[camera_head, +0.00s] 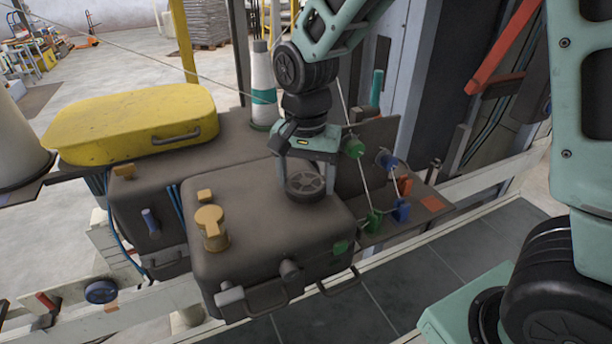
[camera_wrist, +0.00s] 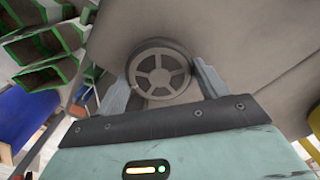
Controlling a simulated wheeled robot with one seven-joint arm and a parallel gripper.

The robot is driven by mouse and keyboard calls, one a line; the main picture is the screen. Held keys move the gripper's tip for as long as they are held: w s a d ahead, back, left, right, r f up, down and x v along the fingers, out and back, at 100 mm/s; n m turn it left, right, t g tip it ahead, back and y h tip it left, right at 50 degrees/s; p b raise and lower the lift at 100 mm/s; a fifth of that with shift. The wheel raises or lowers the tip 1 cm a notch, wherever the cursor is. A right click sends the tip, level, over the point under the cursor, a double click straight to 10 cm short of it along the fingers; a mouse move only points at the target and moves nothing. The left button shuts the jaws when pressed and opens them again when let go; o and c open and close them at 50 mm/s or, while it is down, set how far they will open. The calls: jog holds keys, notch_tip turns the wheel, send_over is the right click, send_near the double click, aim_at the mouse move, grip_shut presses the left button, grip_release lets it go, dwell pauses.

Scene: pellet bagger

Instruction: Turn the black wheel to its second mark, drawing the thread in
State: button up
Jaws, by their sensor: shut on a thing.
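The black wheel (camera_head: 305,180), dark and spoked, lies on top of the brown-grey machine housing (camera_head: 260,240). My gripper (camera_head: 305,186) reaches down over it, shut on its rim with one finger on each side. In the wrist view the wheel (camera_wrist: 160,71) sits between the two grey fingers of my gripper (camera_wrist: 163,78). I cannot make out its marks. The pale thread (camera_head: 362,175) runs down past green and blue guides (camera_head: 354,146) right of my gripper. Where it enters the machine is not clear.
An orange-yellow knob (camera_head: 211,226) stands left of the wheel on the same housing. A yellow lid (camera_head: 130,125) lies behind it, and a white cone-shaped spool with a green band (camera_head: 262,85) stands at the back. Handles (camera_head: 265,300) stick out in front.

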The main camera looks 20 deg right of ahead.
aim_at(306, 182)
dwell(0.3)
jog(key=o, duration=1)
notch_tip(306, 182, up, 18)
jog(key=b, duration=0.3)
jog(key=shift+f, duration=0.25)
jog(key=s+a+f+n+b, duration=0.2)
jog(key=s+f+n, duration=0.3)
jog(key=f, duration=0.3)
jog(key=s+a+f+n+b, duration=0.2)
jog(key=s+f+n, duration=0.3)
jog(key=s+f, duration=0.3)
jog(key=s+a+f+n+b, duration=0.2)
jog(key=s+f+n, duration=0.3)
jog(key=s+f, duration=0.2)
jog(key=shift+s+a+f+y, duration=0.15)
jog(key=shift+a+f+y, duration=0.15)
jog(key=shift+f, duration=0.25)
